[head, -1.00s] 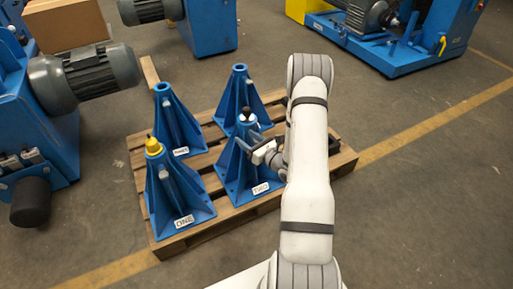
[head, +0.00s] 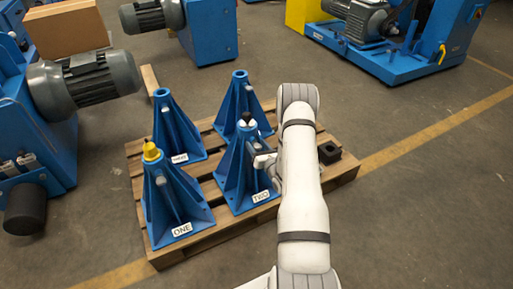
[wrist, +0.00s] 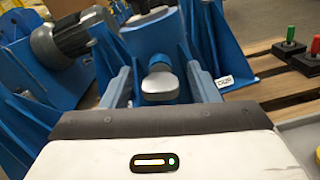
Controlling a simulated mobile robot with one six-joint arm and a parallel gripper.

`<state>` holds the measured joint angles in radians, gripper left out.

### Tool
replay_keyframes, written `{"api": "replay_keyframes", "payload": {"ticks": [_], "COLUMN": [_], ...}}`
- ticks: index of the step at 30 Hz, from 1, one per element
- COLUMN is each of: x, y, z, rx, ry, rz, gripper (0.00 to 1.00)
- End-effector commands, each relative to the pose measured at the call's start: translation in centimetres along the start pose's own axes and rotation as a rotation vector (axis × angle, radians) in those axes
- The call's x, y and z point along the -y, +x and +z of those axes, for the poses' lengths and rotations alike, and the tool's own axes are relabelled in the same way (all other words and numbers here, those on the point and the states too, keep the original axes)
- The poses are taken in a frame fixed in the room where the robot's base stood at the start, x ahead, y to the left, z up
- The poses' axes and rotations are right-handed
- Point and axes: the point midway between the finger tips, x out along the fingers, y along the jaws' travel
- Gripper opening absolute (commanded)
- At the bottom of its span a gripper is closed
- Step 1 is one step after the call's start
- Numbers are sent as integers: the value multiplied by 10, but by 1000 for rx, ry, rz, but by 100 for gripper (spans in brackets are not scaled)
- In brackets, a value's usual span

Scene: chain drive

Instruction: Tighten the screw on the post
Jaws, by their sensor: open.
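The post labelled TWO (head: 238,185) is a blue ribbed stand with a black-topped knob (head: 246,119) on top. My gripper (head: 264,160) is beside its right face, partly hidden by my arm. In the wrist view, my gripper (wrist: 161,82) is open. A grey screw (wrist: 160,84) with a rounded, shiny head sticks out of the blue post (wrist: 160,42) between the two fingers. A gap seems to remain on each side of the head. I cannot tell exactly how deep the fingers reach along the screw.
Post ONE (head: 172,205) with a yellow cap stands left, and two more blue posts (head: 178,132) (head: 237,103) stand behind, all on a wooden pallet (head: 240,230). A black block (head: 329,152) sits right. Red-knobbed (wrist: 289,40) and green-knobbed pieces show in the wrist view.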

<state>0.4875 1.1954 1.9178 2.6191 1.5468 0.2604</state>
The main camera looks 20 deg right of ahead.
Motion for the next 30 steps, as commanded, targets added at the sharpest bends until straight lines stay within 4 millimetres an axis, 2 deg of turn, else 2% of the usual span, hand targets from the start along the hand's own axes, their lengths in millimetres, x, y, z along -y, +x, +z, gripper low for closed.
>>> {"api": "replay_keyframes", "payload": {"ticks": [6,22,23,24,30], "x": [0,1,-10,-5,-1], "y": [0,0,0,0,0], "z": [0,0,-3,-1,0], "rx": [0,0,-3,-1,-2], "ry": [0,0,1,0,23], "rz": [0,-1,3,1,3], "gripper": [55,11,10,10,10]}}
